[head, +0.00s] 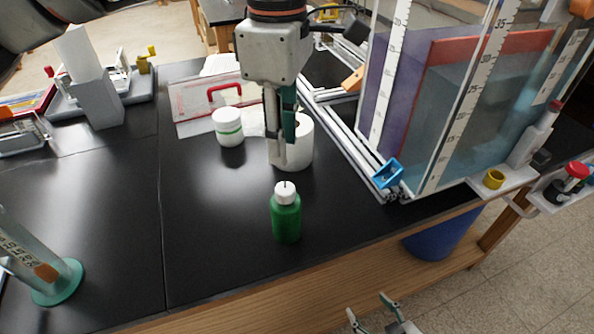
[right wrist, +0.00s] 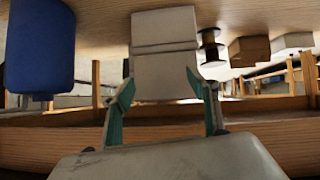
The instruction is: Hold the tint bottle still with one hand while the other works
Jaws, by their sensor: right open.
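The tint bottle (head: 286,217), green with a white cap, stands upright on the black bench top near its front edge. My left gripper (head: 282,158) points down above and behind the bottle, apart from it, in front of a white roll (head: 301,150). Its fingers are seen nearly edge-on, so I cannot tell their opening. My right gripper (head: 369,305) is low, beyond the bench's front edge, open and empty. In the right wrist view its two fingers (right wrist: 163,82) stand apart, with no bottle between them.
A clear tank with rulers (head: 455,95) and a metal extrusion frame (head: 345,140) fill the right. A blue bin (head: 440,240) is under the bench. A teal-based stand (head: 62,285) is at lower left.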

